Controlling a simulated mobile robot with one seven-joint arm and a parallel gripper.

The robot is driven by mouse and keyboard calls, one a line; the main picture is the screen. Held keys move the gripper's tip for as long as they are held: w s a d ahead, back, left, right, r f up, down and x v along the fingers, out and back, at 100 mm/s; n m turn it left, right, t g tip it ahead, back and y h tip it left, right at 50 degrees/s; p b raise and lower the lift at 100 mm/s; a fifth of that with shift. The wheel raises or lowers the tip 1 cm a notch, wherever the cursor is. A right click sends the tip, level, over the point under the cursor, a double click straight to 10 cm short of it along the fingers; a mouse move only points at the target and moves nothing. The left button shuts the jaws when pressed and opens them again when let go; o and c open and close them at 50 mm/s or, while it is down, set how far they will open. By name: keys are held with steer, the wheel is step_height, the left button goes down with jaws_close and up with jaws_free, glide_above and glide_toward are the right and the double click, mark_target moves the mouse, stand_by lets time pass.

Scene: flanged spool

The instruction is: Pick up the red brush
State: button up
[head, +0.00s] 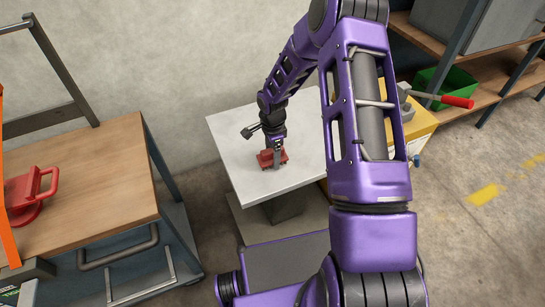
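A small red object (265,159), which looks like the red brush, sits on the white-topped table (234,129) in the middle of the head view. My gripper (277,161) points down at it, with its fingertips at the red object and overlapping it in the picture. The gripper hides part of the object. The view is too small to tell whether the fingers are open or closed on it. The red object appears to be at the tabletop, with no clear gap beneath it.
A wooden-topped cart (105,190) at left holds a red item with a loop handle (35,194). A yellow box (420,124) and a red-handled tool (455,101) are right of the table. A shelf with a green bin (446,90) stands at back right.

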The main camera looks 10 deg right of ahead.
steer(key=c, duration=1)
step_height(320, 180, up, 10)
steer(key=shift+r+p, duration=0.1)
steer(key=shift+p, duration=0.65)
steer(key=shift+c, duration=0.2)
